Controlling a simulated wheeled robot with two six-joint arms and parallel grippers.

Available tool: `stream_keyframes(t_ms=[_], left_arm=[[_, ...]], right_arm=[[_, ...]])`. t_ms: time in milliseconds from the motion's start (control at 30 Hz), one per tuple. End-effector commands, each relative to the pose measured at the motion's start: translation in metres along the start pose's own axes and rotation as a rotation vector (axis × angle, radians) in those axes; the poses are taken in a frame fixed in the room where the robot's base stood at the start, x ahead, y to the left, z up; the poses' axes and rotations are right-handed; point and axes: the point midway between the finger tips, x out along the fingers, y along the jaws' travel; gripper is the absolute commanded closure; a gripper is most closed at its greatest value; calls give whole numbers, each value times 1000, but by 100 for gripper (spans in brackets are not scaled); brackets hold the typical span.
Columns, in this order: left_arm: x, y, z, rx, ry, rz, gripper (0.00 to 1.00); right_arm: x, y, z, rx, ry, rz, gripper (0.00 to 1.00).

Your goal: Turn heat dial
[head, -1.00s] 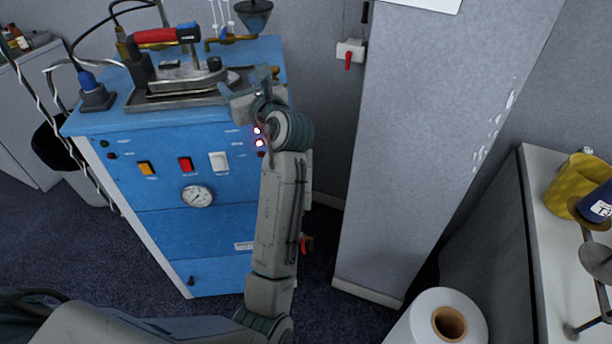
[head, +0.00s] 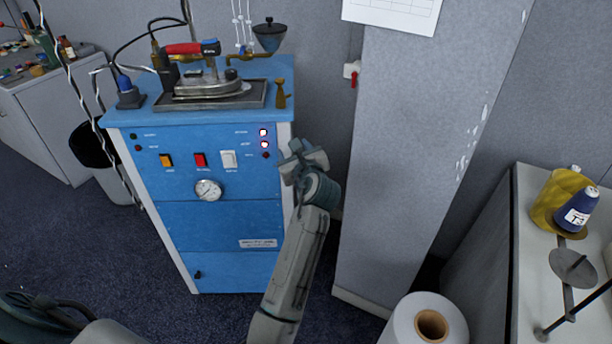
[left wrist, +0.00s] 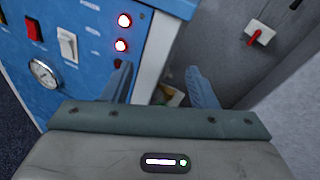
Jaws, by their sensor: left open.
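A blue steam cabinet (head: 220,225) stands at left of centre. On its top, an iron (head: 205,85) with a red handle (head: 184,48) rests on a metal tray (head: 262,97). A small dark round knob (head: 231,74) shows at the iron's right end; I cannot tell if it is the heat dial. A round white gauge (head: 208,190) is on the cabinet front and also in the left wrist view (left wrist: 43,73). My left gripper (head: 303,158) is open and empty, just right of the cabinet's front edge. In the left wrist view its fingers (left wrist: 158,80) point past the cabinet's side.
Orange (head: 166,160), red (head: 200,159) and white (head: 229,159) switches and lit lamps (head: 263,137) are on the panel. A small brown cat figure (head: 281,94) stands at the top's right edge. A grey pillar (head: 400,170) is to the right.

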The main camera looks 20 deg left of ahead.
Motion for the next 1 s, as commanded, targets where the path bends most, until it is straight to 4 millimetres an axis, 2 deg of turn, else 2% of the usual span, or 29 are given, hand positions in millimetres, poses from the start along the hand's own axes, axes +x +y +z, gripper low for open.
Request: stream_keyframes(t_ms=[200,433,767,800,867,1000], left_arm=[[6,0,-38,-63,64,-27,47],[9,1,-60,-106,102,-40,47],[9,1,-65,-117,110,-42,47],[9,1,-65,-116,110,-42,49],[9,2,-63,-116,109,-42,60],[7,16,-47,-115,101,-47,60]], right_arm=[[-4,1,-1,0,1,1,64],[-6,7,-2,-3,2,7,64],[-6,10,-2,-4,2,9,64],[-6,10,-2,-4,2,9,64],[-7,10,-2,-4,2,9,64],[-28,12,-2,-5,-1,11,64]])
